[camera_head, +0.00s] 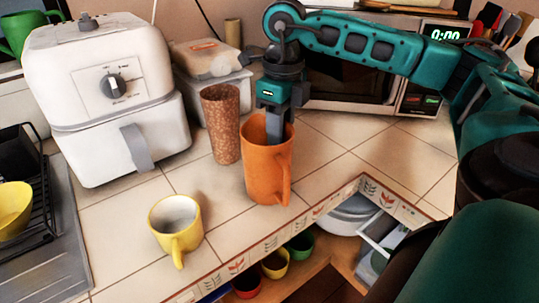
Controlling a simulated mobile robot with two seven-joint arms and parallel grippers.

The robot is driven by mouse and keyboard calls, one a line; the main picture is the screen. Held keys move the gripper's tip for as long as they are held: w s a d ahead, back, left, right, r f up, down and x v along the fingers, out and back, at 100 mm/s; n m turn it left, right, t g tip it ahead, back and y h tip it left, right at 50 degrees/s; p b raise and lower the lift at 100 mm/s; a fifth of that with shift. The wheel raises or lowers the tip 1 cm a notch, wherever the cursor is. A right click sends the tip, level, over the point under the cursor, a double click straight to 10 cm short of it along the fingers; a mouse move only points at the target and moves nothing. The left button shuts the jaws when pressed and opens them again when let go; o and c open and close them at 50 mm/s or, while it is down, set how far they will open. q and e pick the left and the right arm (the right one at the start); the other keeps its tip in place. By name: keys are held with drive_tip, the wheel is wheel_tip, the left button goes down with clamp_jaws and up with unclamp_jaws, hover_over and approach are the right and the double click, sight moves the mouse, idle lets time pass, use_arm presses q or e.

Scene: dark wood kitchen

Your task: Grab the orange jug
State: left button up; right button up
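The orange jug (266,175) stands upright on the tiled counter near its front corner, with its handle turned toward the front right. My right gripper (275,130) points down at the jug's mouth. One grey finger reaches down inside the rim and another part shows at the right of it, close to the rim. The lower fingertips are hidden by the jug wall, so I cannot tell whether the fingers press on it. My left gripper is not in the view.
A brown speckled cup (221,124) stands just behind and left of the jug. A yellow mug (176,226) is at the front left. A white air fryer (108,95) stands at the back left, and a microwave (352,85) is behind my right arm. The counter edge drops to open shelves.

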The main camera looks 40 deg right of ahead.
clamp_jaws()
idle(1.4)
